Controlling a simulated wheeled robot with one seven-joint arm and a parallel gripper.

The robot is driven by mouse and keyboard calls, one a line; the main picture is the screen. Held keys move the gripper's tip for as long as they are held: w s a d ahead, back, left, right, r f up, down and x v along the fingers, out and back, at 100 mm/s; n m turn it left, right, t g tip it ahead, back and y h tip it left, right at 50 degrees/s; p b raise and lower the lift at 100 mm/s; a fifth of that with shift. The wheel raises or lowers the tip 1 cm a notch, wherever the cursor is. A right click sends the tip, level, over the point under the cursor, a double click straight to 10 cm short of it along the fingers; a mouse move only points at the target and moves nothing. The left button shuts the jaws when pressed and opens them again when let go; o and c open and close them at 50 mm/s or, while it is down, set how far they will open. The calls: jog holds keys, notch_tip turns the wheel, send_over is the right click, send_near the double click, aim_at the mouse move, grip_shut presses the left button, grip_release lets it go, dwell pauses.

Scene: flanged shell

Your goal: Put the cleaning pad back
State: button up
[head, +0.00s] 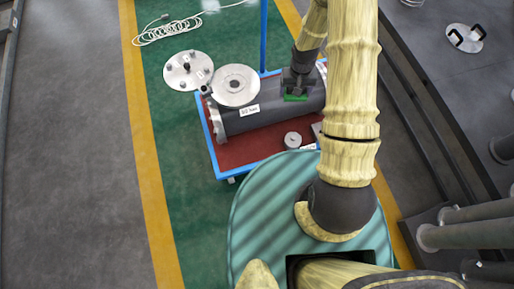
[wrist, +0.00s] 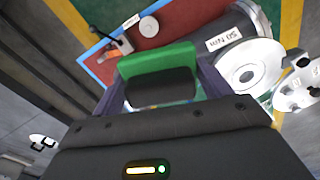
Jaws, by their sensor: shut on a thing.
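The cleaning pad (wrist: 158,59) is a green block with a dark grey part facing the wrist camera. My gripper (wrist: 160,88) is shut on it, with one finger at each side. In the head view the pad's green edge (head: 295,98) shows below my gripper (head: 298,88), in front of the dark grey shell. I cannot tell whether the pad touches the shell or hangs above it. Part of the pad is hidden by my gripper.
The grey flanged shell (head: 262,118) lies on a red, blue-edged cart (head: 232,153). A round flange (head: 236,85) is at its left end, and a studded disc (head: 187,70) lies beyond. A small grey disc (head: 292,139) sits on the cart's near side.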

jog(key=a+f+n+b, duration=0.1)
jog(key=a+f+b, duration=0.3)
jog(key=f+b, duration=1)
jog(key=s+a+f+n+b, duration=0.1)
jog(key=a+f+b, duration=0.4)
jog(key=f+b, duration=0.9)
jog(key=s+a+f+n+b, duration=0.1)
jog(key=a+f+b, duration=0.3)
jog(key=f+b, duration=1.1)
jog(key=shift+a+f, duration=0.3)
jog(key=shift+f, duration=0.15)
jog(key=b, duration=0.3)
send_over(257, 152)
notch_tip(257, 152, down, 6)
jog(key=shift+w+f, duration=0.1)
jog(key=shift+f, duration=0.05)
jog(key=shift+f+b, duration=0.8)
jog(key=shift+f, duration=1.05)
